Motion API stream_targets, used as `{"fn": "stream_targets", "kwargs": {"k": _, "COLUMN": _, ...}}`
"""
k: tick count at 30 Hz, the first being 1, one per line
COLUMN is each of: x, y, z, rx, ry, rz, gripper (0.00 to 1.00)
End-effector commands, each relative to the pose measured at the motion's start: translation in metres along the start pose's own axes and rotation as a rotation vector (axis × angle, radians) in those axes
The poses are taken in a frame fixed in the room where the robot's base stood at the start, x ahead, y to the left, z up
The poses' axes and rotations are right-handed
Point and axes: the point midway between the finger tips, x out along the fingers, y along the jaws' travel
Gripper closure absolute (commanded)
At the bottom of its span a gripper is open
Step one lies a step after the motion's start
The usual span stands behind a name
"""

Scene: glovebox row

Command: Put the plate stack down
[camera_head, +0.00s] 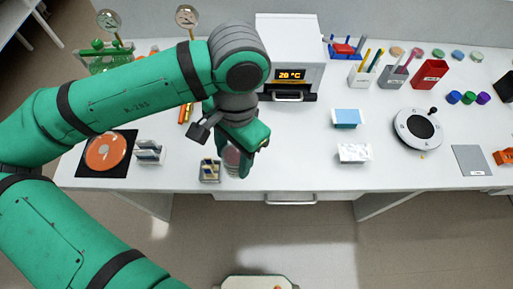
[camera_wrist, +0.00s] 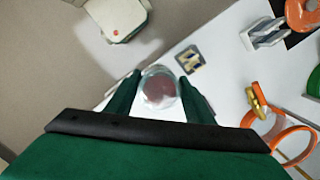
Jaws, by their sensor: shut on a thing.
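My gripper (camera_head: 240,148) is shut on the plate stack (camera_head: 231,160), a short stack of round clear dishes with a reddish-pink fill. In the wrist view the stack (camera_wrist: 158,90) sits between the two green fingers of the gripper (camera_wrist: 160,88), seen nearly from above. It is over the front part of the white bench (camera_head: 310,175). I cannot tell whether its bottom touches the bench. My arm and gripper hide part of it in the head view.
A small dark-and-yellow holder (camera_head: 209,171) stands close left of the stack. A striped rack (camera_head: 149,152) and an orange disc (camera_head: 106,151) on a black mat are further left. An incubator-like box (camera_head: 290,55) stands behind.

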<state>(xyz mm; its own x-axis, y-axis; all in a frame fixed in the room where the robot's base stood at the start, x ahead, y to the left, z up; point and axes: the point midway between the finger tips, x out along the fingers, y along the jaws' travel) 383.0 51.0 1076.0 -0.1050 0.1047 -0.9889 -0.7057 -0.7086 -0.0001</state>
Motion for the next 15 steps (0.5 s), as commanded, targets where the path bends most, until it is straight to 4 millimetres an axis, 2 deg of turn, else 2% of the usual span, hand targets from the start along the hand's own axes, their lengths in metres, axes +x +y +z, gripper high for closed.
{"fn": "stream_targets", "kwargs": {"k": 6, "x": 0.017, "y": -0.007, "z": -0.047, "rx": 0.001, "ry": -0.003, "rz": 0.001, "gripper": 0.8}}
{"fn": "stream_targets", "kwargs": {"k": 12, "x": 0.044, "y": -0.011, "z": -0.075, "rx": 0.001, "ry": -0.001, "rz": 0.0, "gripper": 0.8}}
{"fn": "stream_targets", "kwargs": {"k": 15, "x": 0.051, "y": -0.012, "z": -0.083, "rx": 0.0, "ry": -0.001, "rz": 0.001, "gripper": 0.8}}
